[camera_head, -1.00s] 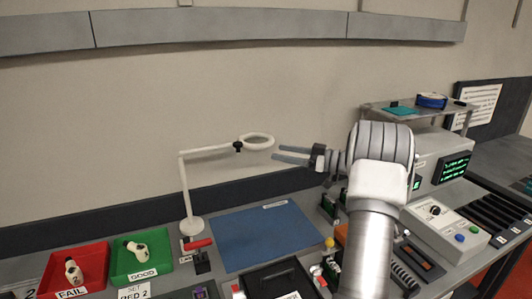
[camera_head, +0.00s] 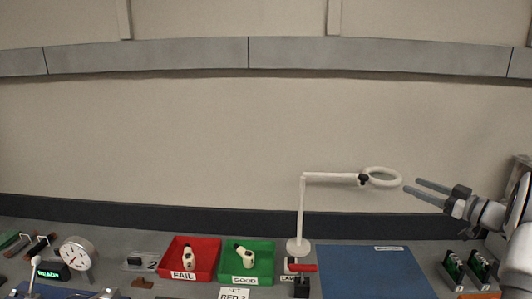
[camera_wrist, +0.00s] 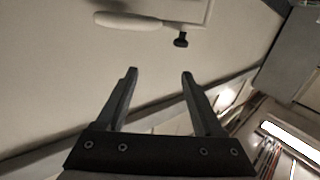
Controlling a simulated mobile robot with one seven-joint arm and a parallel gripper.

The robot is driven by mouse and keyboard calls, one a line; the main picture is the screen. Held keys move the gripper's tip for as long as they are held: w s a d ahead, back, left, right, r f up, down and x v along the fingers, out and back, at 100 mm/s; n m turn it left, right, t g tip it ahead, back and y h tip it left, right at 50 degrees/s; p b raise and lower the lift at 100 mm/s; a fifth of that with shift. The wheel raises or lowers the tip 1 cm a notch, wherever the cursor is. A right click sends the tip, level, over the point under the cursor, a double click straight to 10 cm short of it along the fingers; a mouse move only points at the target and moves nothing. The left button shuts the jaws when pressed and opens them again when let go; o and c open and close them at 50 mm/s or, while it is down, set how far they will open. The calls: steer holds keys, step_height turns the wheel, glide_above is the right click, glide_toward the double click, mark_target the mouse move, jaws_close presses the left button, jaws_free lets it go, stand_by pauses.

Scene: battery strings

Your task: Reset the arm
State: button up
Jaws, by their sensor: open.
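My gripper (camera_head: 425,190) is at the right side of the head view, raised above the bench, with its two fingers apart and pointing left. Nothing is between the fingers. In the wrist view my gripper (camera_wrist: 158,75) also shows open and empty. The white ring lamp (camera_head: 381,177) is just left of the fingertips in the head view, and they look apart from it. Part of the lamp (camera_wrist: 135,21) shows beyond the fingers in the wrist view.
A blue mat (camera_head: 372,275) lies below my gripper. A red FAIL tray (camera_head: 206,274) and a green GOOD tray (camera_head: 262,276) each hold a white part. A gauge (camera_head: 77,253) stands at the left. A red-handled switch (camera_head: 302,269) stands beside the lamp base.

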step_height(320, 180, up, 11)
steer(key=d+m+h, duration=0.2)
steer(key=m+h, duration=0.8)
steer(key=h, duration=0.4)
steer(key=s+a+f+m+g+p, duration=0.1)
steer(key=s+a+f+m+g, duration=0.25)
steer(key=s, duration=0.35)
steer(key=s+a+f+m+g, duration=0.2)
steer(key=s+a+g, duration=0.15)
steer(key=s, duration=0.35)
steer(key=s+a+f+n+g+y, duration=0.1)
steer(key=s+a+f+n+y, duration=0.1)
steer(key=s+a, duration=0.7)
steer(key=s+a+f+n+g+y+b, duration=0.1)
steer(key=s+a+f+n+y, duration=0.2)
steer(key=a, duration=1.4)
steer(key=s+f+n, duration=0.1)
steer(key=s+n, duration=0.3)
steer(key=s, duration=0.2)
steer(key=shift+s+a+f+g, duration=0.25)
steer(key=shift+s+a+g, duration=0.1)
steer(key=shift+g, duration=0.05)
